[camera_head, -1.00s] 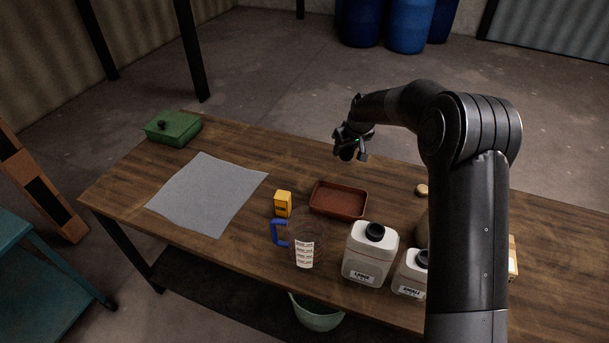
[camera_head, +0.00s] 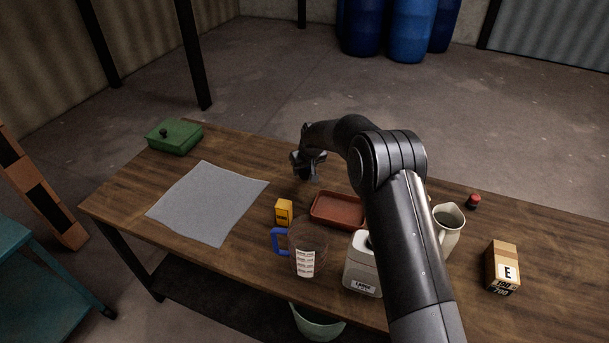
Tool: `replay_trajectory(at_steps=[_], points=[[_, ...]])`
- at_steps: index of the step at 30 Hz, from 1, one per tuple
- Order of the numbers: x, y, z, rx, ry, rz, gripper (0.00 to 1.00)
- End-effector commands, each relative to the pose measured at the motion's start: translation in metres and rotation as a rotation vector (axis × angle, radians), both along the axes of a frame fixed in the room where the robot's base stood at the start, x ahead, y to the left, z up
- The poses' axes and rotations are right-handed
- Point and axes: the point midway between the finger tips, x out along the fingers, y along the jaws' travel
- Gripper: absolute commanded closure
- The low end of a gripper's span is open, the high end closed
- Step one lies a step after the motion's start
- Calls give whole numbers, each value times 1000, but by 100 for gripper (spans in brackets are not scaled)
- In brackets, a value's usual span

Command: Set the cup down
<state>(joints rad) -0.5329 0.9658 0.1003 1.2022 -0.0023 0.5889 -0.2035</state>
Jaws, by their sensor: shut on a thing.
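My gripper (camera_head: 308,170) hangs over the back part of the wooden table (camera_head: 245,160), behind the red-brown tray and right of the grey cloth. It is shut on a small dark thing, taken to be the cup. The fingers and arm cover most of it, so its shape and tilt cannot be told. It seems to be held above the table top; the gap below is hard to judge.
A grey cloth (camera_head: 208,203), green box (camera_head: 174,138), yellow box (camera_head: 284,211), red-brown tray (camera_head: 336,210), clear jug with blue handle (camera_head: 306,258), white canister (camera_head: 361,275), beige pitcher (camera_head: 448,230), red-capped item (camera_head: 473,201) and cardboard box (camera_head: 502,267) stand on the table.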

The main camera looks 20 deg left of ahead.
Motion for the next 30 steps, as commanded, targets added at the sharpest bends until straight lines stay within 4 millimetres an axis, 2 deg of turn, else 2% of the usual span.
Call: replay_trajectory(at_steps=[3, 6, 16, 17, 18, 24, 30], points=[[-1, 0, -21, -2, 3, 0, 78], [-1, 0, -30, -1, 3, 0, 78], [-1, 0, -32, -1, 3, 0, 78], [-1, 0, -33, -1, 2, 0, 54], [-1, 0, -32, -1, 2, 0, 51], [-1, -1, -32, -1, 2, 0, 35], [-1, -1, -32, -1, 2, 0, 33]])
